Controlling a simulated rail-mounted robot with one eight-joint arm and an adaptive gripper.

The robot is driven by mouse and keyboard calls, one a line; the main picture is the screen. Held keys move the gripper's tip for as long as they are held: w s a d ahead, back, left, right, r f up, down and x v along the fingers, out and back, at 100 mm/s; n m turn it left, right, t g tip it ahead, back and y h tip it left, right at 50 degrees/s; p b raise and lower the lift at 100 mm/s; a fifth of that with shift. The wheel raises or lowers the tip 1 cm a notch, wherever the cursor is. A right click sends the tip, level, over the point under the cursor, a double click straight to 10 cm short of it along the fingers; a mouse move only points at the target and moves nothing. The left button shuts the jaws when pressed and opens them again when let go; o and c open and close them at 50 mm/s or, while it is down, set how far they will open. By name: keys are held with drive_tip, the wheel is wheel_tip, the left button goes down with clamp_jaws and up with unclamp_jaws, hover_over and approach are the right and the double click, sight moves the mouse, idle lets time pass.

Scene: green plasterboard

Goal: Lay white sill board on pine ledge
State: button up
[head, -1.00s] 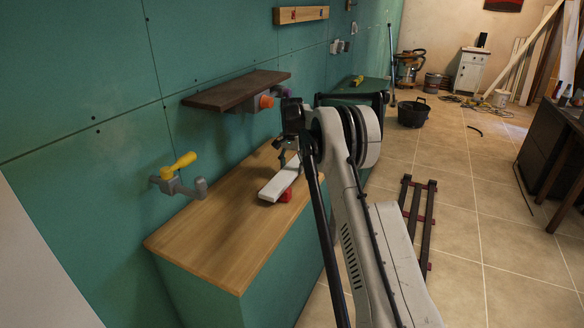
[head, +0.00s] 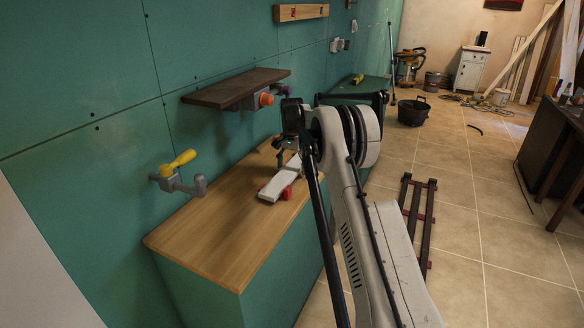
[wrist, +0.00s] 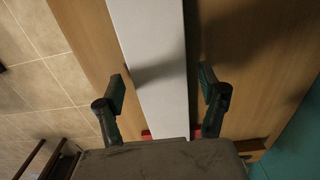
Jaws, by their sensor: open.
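The white sill board (head: 269,190) lies on red supports (head: 286,194) on the wooden worktop. In the wrist view the board (wrist: 152,60) runs lengthwise between my fingers. My gripper (wrist: 163,88) is open, one finger on each side of the board, with gaps to its edges. In the head view my gripper (head: 287,152) is over the far part of the board and partly hides it. A light pine ledge (head: 301,12) with small red and blue marks is fixed high on the green wall, apart from the board.
The worktop (head: 215,235) is clear at its near end. A dark shelf (head: 235,89) juts from the wall above it, with an orange-ended fitting (head: 265,99) beneath. A grey bracket with a yellow handle (head: 178,162) sticks out at left. Dark rails (head: 417,225) lie on the floor.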

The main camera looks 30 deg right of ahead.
wheel_tip(320, 180, up, 12)
idle(0.6)
drive_tip(key=s+a+r+n+t, duration=0.2)
drive_tip(key=s+a+r+n, duration=0.1)
drive_tip(key=s+a+r, duration=0.6)
drive_tip(key=s+a+r+n+t, duration=0.1)
drive_tip(key=s+a+r+n, duration=0.1)
drive_tip(key=s+a+r, duration=0.8)
drive_tip(key=s+a+f+n+t, duration=0.1)
drive_tip(key=s+f, duration=0.1)
drive_tip(key=s, duration=0.7)
drive_tip(key=s+a+f+n+t, duration=0.1)
drive_tip(key=s+a+f+n, duration=0.1)
drive_tip(key=s, duration=0.7)
drive_tip(key=s+a+f+n+t, duration=0.2)
drive_tip(key=s+f, duration=0.7)
drive_tip(key=s, duration=0.5)
drive_tip(key=shift+a+n, duration=0.3)
drive_tip(key=shift+a, duration=0.3)
